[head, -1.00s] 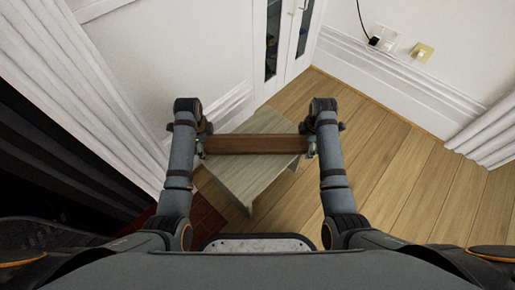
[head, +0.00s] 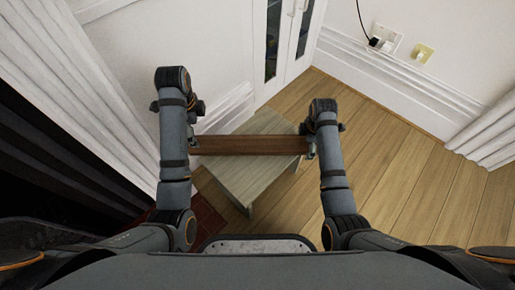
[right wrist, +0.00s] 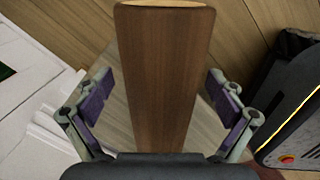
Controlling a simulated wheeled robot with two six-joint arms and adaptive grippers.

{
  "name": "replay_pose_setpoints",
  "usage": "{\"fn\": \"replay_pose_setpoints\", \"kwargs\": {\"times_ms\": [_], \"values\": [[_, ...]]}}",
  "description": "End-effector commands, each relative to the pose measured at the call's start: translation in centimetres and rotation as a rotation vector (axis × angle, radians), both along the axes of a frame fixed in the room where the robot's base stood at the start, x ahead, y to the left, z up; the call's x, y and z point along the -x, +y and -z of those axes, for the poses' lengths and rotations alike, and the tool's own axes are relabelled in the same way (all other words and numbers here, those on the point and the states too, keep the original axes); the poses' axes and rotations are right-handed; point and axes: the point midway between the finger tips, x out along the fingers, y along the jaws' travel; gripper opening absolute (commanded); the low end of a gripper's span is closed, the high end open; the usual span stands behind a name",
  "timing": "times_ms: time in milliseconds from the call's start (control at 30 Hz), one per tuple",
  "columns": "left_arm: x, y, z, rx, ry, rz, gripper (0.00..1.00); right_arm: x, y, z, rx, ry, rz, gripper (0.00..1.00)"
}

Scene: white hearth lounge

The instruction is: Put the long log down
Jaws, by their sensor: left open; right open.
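The long log (head: 250,145) is a brown, straight-sided beam lying level across the small wooden table (head: 262,178), its ends reaching past the table's sides. The log also fills the middle of the right wrist view (right wrist: 165,75), with a paler end face at the top. My right gripper (head: 309,143) is open at the log's right end. In the right wrist view its two fingers (right wrist: 162,100) stand on either side of the log with gaps. My left gripper (head: 193,143) is open by the log's left end; its fingers are mostly hidden by the arm.
White walls and a white glazed door (head: 291,40) stand behind the table. A pale curtain (head: 75,90) and dark area lie at the left. A dark red patch (head: 207,220) lies on the floor near me. Bare wooden floor (head: 400,180) is free at the right.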

Motion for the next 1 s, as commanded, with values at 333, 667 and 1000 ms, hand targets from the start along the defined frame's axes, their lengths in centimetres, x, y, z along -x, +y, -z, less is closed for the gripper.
{"fn": "replay_pose_setpoints", "kwargs": {"times_ms": [333,667,1000], "values": [[0.0,0.0,-0.1,0.000,0.000,0.000,0.95,0.3,0.0,-3.1,0.000,-0.005,0.000,0.94],[0.0,0.0,-0.1,0.000,0.000,0.000,0.95,1.2,0.0,-10.4,0.000,-0.004,0.000,0.94],[0.0,0.0,-0.1,0.000,0.001,0.000,0.95,1.5,0.0,-11.9,0.000,0.001,0.000,0.94]]}}
